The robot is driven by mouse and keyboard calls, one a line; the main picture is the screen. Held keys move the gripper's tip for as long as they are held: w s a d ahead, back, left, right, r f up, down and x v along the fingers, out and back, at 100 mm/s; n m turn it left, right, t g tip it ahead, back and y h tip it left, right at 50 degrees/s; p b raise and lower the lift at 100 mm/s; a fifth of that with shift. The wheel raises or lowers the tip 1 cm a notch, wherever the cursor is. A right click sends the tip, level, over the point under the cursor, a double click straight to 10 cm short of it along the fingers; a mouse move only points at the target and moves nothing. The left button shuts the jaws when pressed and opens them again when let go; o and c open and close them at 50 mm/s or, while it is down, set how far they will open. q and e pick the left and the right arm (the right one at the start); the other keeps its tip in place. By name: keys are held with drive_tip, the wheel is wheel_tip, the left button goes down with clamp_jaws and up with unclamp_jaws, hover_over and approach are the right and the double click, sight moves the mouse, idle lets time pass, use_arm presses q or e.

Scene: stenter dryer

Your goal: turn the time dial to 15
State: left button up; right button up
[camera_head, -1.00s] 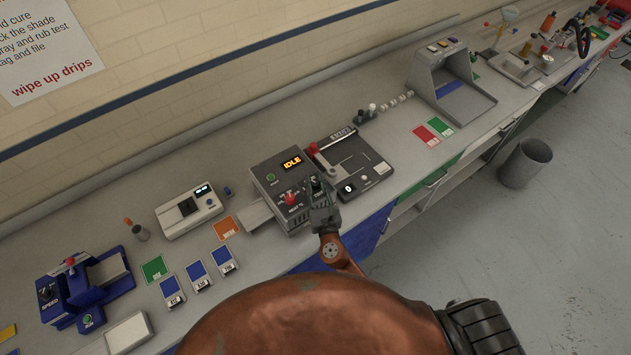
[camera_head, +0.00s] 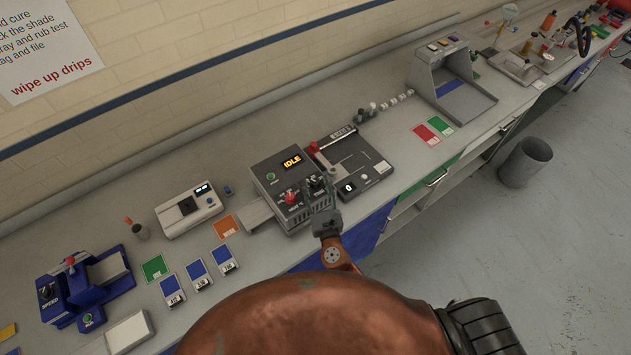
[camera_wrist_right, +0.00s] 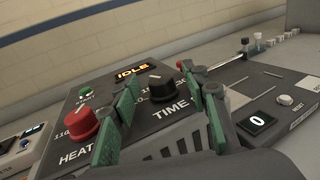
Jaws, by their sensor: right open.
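The stenter dryer (camera_head: 268,182) is a dark grey box on the bench with an orange "IDLE" display (camera_head: 292,162). Its black time dial (camera_wrist_right: 160,86) sits above the word "TIME" in the right wrist view, and it also shows in the head view (camera_head: 316,184). A red heat dial (camera_wrist_right: 84,122) is to its left. My right gripper (camera_wrist_right: 158,98) is open, its green-padded fingers on either side of the time dial, with visible gaps. I cannot tell whether they touch the panel. The dial's exact setting is not readable. My left gripper is out of view.
A dark device with a "0" counter (camera_head: 349,187) stands close at the right of the dryer. A white meter (camera_head: 189,212) and colored cards (camera_head: 226,227) lie to the left. Bench space is free at the right, near the red and green cards (camera_head: 432,131).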

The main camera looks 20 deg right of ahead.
drive_tip(key=s, duration=1)
drive_tip(key=shift+s+a, duration=0.15)
drive_tip(key=shift+a, duration=0.05)
